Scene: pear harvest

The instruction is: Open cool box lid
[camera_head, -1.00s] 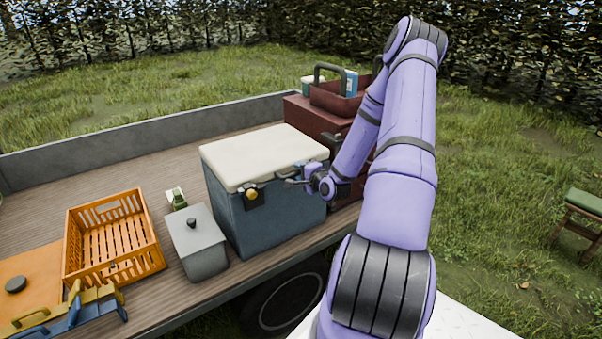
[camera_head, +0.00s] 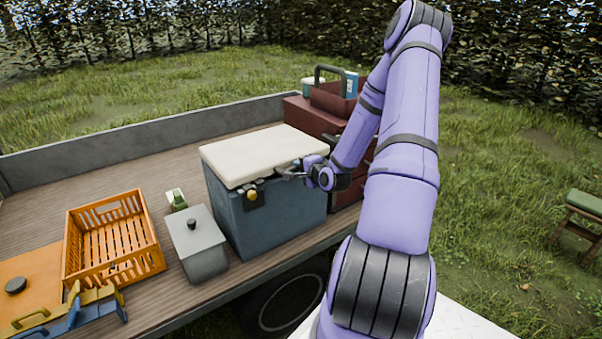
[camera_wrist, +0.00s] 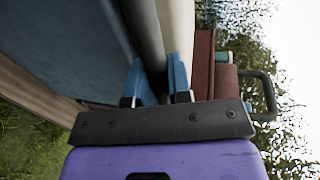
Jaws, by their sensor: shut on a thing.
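The cool box (camera_head: 285,218) is a blue box with a cream lid (camera_head: 262,153), standing on the truck bed. The lid looks level and down on the box. A dark latch with a yellow knob (camera_head: 251,195) sits on the front, left of my gripper. My gripper (camera_head: 284,174) is at the lid's front edge. In the wrist view, its blue fingers (camera_wrist: 158,80) are shut on a dark bar, the lid's front handle (camera_wrist: 146,38), between the blue wall and the cream lid. The exact contact is partly hidden.
A grey lidded box (camera_head: 197,245) stands left of the cool box, with an orange crate (camera_head: 112,268) beyond it. Red boxes (camera_head: 305,113) with a carrier on top stand close behind on the right. The bed left of the cool box, toward the back, is clear.

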